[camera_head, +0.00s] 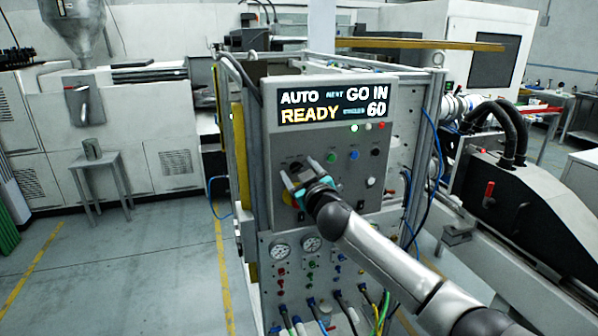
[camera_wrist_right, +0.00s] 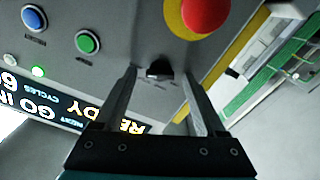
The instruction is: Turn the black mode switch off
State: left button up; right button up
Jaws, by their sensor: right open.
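The black mode switch (camera_wrist_right: 158,70) is a small dark knob on the grey control panel (camera_head: 345,185). In the right wrist view it sits between the two fingers of my right gripper (camera_wrist_right: 158,78). In the head view the gripper (camera_head: 297,176) is at the panel's left side, and I cannot make out the switch clearly behind the fingers. The gripper is open, with a gap on each side of the knob. I cannot tell whether the fingertips reach past its face. My left gripper is not in view.
A red stop button (camera_wrist_right: 205,12) on a yellow base is close to the switch. A green button (camera_wrist_right: 87,41) and a blue button (camera_wrist_right: 34,17) are on its other side. The lit display (camera_head: 336,105) reads AUTO, READY. Gauges (camera_head: 281,250) and hoses are below.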

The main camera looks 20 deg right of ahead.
grip_shut()
dwell(0.4)
